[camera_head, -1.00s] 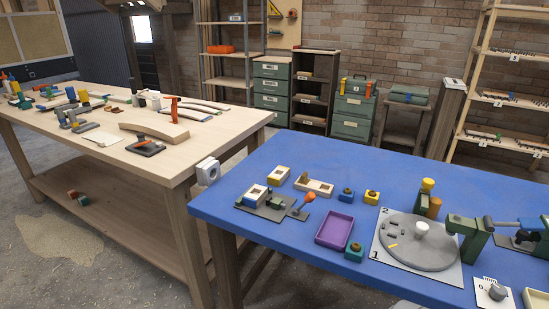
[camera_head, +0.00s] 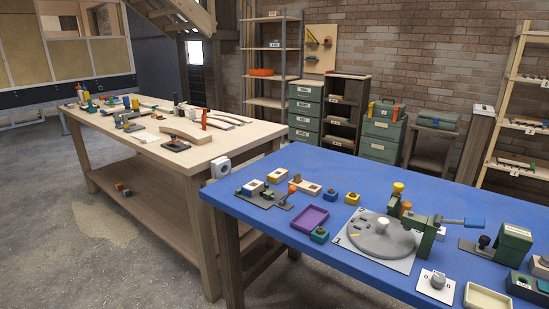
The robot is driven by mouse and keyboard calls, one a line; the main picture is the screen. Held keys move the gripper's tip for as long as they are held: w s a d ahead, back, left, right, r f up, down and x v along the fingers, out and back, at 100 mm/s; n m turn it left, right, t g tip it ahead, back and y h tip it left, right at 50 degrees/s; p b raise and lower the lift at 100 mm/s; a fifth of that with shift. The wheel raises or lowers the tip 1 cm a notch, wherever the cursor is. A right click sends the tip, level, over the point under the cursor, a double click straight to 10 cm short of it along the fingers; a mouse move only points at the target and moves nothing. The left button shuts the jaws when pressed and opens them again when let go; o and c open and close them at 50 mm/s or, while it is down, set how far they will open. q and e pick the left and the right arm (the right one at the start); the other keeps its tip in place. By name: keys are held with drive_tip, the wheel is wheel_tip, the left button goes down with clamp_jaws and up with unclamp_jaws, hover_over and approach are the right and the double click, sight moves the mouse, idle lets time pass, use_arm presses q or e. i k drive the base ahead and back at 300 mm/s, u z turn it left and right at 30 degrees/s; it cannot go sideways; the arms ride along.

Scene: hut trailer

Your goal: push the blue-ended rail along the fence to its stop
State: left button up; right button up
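I cannot make out a blue-ended rail, a fence or a stop with certainty. A grey lever with a blue end (camera_head: 474,222) is joined to a green upright (camera_head: 428,240) on the blue table (camera_head: 345,172); it looks like part of a clamp or press, not a rail. A long dark beam (camera_head: 60,92) runs below tan framed panels (camera_head: 60,52) at the far left, too distant to show details. Neither of my grippers is in view.
A wooden workbench (camera_head: 165,125) with tools and curved wood pieces stands left of the blue table. A grey disc fixture (camera_head: 380,238) and a purple tray (camera_head: 309,218) sit on the blue table. Open concrete floor (camera_head: 35,190) lies at left.

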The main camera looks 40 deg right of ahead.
sight(250, 190)
drive_tip(key=z, duration=0.8)
